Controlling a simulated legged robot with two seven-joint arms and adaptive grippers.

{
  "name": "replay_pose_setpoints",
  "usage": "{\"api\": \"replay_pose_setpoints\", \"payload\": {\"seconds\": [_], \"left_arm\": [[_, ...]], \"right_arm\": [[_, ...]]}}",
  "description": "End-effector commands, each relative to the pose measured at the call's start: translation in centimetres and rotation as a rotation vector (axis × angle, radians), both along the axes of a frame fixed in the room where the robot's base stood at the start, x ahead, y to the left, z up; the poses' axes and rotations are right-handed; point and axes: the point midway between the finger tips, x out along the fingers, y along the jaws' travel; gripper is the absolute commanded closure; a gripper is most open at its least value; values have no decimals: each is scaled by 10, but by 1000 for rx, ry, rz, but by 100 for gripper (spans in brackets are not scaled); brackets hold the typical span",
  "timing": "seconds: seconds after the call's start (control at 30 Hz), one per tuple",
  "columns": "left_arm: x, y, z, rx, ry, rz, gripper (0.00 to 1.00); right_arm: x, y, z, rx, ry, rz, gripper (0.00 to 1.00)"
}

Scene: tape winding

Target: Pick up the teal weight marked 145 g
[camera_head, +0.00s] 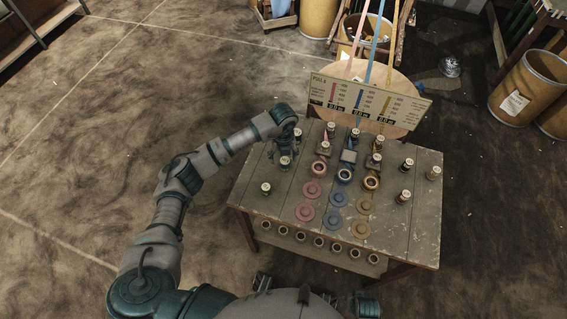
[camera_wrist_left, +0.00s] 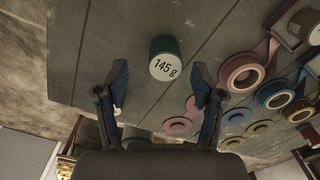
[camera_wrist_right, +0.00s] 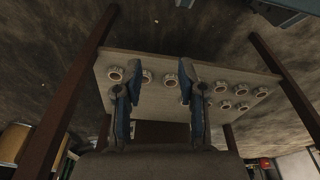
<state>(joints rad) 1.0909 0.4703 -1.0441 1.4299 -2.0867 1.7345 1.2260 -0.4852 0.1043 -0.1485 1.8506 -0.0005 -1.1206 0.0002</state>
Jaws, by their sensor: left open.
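The teal weight (camera_wrist_left: 163,63) marked 145 g stands on the table, its white labelled top facing my left wrist camera. It appears just beyond and between the fingertips of my left gripper (camera_wrist_left: 160,85), which is open and empty. In the head view the left gripper (camera_head: 284,142) hangs over the table's left part, and the weight (camera_head: 285,164) shows just below it. My right gripper (camera_wrist_right: 156,82) shows in its own wrist view, fingers apart and empty, facing the low shelf with rings. I cannot make it out in the head view.
Pink, blue and gold tape spools (camera_head: 344,174) and flat discs (camera_head: 338,199) lie right of the weight. Another weight (camera_head: 266,188) stands nearer the table's left edge. A sign board (camera_head: 369,100) rises at the back. Several rings (camera_head: 318,241) line the low front shelf.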

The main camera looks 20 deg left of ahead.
Motion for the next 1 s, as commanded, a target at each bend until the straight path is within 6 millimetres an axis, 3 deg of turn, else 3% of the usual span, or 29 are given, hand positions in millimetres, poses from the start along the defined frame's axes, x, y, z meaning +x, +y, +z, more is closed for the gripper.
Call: {"api": "replay_pose_setpoints", "payload": {"seconds": [0.2,0.43,0.47,0.73,1.0], "left_arm": [[1,-2,-36,2,3,0,32],[2,0,-39,0,-1,-1,32],[2,0,-39,0,-1,-1,34],[2,0,-40,0,0,0,100],[2,0,-40,0,1,0,100]], "right_arm": [[3,1,11,2,-2,-1,60],[8,-2,20,-2,-16,-4,60],[8,-2,19,-2,-16,-4,60],[3,-3,15,-4,-2,-3,60],[2,-1,14,-2,1,0,60]]}}
